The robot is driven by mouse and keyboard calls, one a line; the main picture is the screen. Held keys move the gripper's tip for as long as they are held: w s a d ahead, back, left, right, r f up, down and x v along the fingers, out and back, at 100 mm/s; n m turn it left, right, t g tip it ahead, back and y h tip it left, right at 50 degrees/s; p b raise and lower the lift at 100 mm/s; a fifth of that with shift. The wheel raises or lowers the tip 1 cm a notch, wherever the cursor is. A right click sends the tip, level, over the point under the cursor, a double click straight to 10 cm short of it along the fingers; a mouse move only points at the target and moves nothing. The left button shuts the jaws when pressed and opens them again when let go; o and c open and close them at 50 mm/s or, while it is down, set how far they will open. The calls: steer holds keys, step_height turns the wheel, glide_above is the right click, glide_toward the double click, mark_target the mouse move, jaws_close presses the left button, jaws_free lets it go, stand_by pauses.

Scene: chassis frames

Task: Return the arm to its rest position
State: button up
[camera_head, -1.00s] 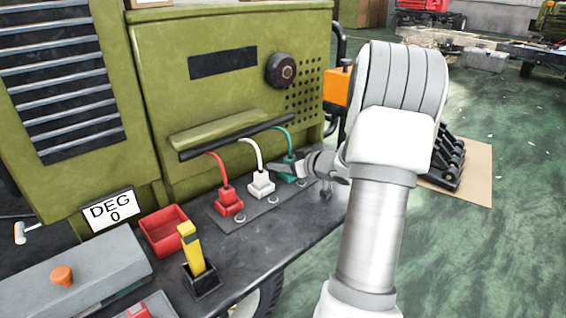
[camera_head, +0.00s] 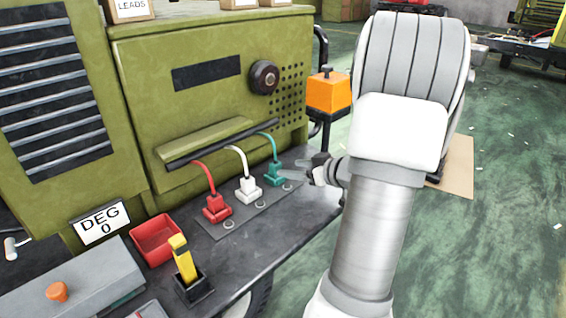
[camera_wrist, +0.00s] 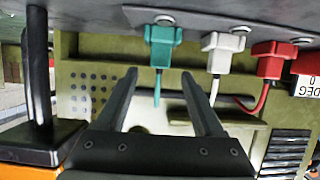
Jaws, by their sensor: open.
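My arm stands at the right of the head view, and my gripper (camera_head: 286,170) is open beside the green plug (camera_head: 274,174), on its right. In the wrist view the two fingers of my gripper (camera_wrist: 158,76) are apart with nothing held. The green plug (camera_wrist: 162,45) appears between and beyond the fingertips there. The white plug (camera_head: 248,190) and the red plug (camera_head: 216,209) stand in the same row, each with its cable running to the olive cabinet (camera_head: 200,110). In the head view my arm hides part of the floor behind it.
An orange box (camera_head: 328,93) is close behind my gripper, by a black rail. A red tray (camera_head: 156,238), a yellow-handled lever (camera_head: 182,258) and a grey box (camera_head: 60,280) are on the dark bench (camera_head: 250,250). Green floor (camera_head: 500,240) is open at right.

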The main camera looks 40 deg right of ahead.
steer(key=shift+s+r, duration=0.2)
steer(key=shift+s, duration=0.25)
